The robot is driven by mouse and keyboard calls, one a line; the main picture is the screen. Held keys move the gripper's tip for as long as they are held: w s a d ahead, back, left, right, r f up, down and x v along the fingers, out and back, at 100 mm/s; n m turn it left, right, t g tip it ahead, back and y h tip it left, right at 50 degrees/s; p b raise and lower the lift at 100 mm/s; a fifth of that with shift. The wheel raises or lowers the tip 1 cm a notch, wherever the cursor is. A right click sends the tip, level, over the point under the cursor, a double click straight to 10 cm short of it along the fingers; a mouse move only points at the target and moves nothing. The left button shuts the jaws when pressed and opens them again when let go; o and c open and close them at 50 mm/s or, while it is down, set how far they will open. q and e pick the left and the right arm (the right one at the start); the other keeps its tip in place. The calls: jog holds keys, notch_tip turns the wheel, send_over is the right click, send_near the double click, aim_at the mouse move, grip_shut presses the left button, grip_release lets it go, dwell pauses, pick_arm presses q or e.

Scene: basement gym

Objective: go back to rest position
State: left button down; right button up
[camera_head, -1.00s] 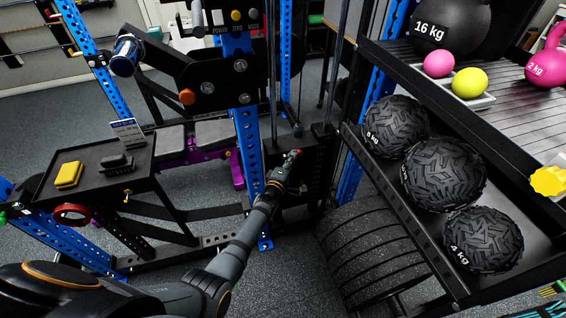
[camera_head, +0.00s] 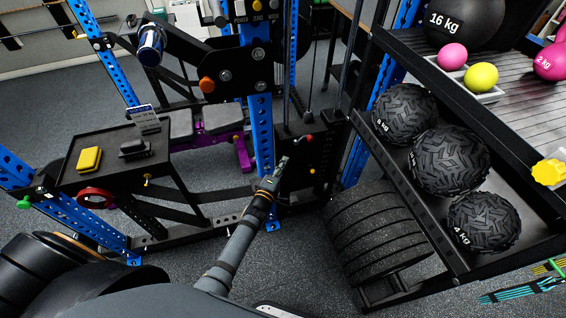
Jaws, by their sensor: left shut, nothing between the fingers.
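My left gripper (camera_head: 281,168) shows at the middle of the head view, at the end of my grey forearm, which rises from the bottom edge. Its fingers are shut with nothing between them. It points up and away, in front of the black lower part of the blue rack (camera_head: 262,130); I cannot tell how near it is. My right gripper is not in view.
A black tray table (camera_head: 70,180) at left holds a yellow block (camera_head: 89,160) and a dark object (camera_head: 134,148). A shelf unit at right holds textured balls (camera_head: 450,161). Bumper plates (camera_head: 375,235) stand below. Grey floor shows between.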

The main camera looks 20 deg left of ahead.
pick_arm(q)
jog(key=s+a+f+m+g, duration=0.1)
jog(key=s+f+m+g, duration=0.1)
jog(key=s+f, duration=0.45)
jog(key=s+a+f+m+g+y, duration=0.1)
jog(key=s+a+f+m+g, duration=0.2)
jog(key=f, duration=0.7)
jog(key=s+f+m+g, duration=0.2)
jog(key=s+f, duration=0.4)
jog(key=f, duration=0.2)
jog(key=s+a+f+m+g, duration=0.2)
jog(key=s+f+m+g, duration=0.1)
jog(key=s, duration=0.7)
jog(key=s+a+f+m+g+y, duration=0.1)
jog(key=s+a+f+m+g, duration=0.1)
jog(key=s+f, duration=0.4)
jog(key=s+a+f+m+g, duration=0.3)
jog(key=s+f+m+g, duration=0.1)
jog(key=s, duration=1.2)
jog(key=shift+s+f+m, duration=0.2)
jog(key=shift+f+m, duration=0.3)
jog(key=shift+f, duration=0.2)
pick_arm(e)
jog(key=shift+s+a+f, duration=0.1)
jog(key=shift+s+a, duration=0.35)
